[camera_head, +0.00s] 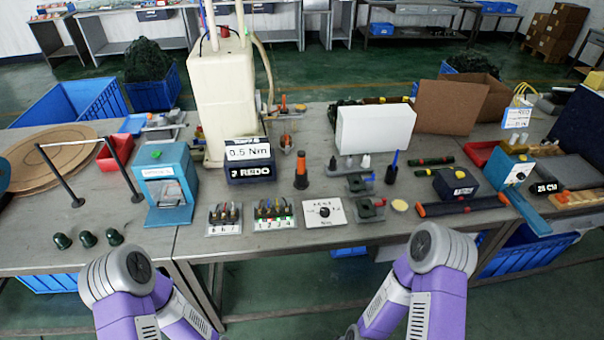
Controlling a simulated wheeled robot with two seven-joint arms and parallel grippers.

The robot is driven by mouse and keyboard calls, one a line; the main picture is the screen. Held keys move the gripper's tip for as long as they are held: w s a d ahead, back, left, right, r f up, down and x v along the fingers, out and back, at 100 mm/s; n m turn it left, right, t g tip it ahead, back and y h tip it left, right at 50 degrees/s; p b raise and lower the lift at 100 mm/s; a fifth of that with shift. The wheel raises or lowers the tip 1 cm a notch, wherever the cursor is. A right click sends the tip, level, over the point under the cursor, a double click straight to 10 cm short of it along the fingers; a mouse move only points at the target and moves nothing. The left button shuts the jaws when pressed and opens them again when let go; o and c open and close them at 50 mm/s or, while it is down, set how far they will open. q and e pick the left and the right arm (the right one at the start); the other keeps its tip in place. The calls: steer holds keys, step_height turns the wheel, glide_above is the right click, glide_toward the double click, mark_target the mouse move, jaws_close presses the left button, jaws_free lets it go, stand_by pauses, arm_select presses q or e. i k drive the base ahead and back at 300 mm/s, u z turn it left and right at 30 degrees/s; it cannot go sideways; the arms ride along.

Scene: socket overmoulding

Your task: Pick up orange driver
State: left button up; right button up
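An orange and black driver-like tool (301,171) stands upright on the grey table, right of the box marked "REDO". A long dark tool with orange ends (462,206) lies across the right part of the table. I cannot tell for sure which one is the orange driver. My two purple and grey arms show at the bottom, in front of the table and apart from both tools. Neither gripper shows.
A black "REDO" box (249,166), small connector stands (274,214) and a dial plate (324,212) surround the upright tool. A white box (374,129) stands behind to the right. A blue device (171,184) stands left. The table's front edge is mostly clear.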

mark_target(301, 154)
steer(key=k, duration=1.15)
steer(key=z, duration=0.6)
steer(key=i, duration=1.8)
steer(key=u, duration=0.9)
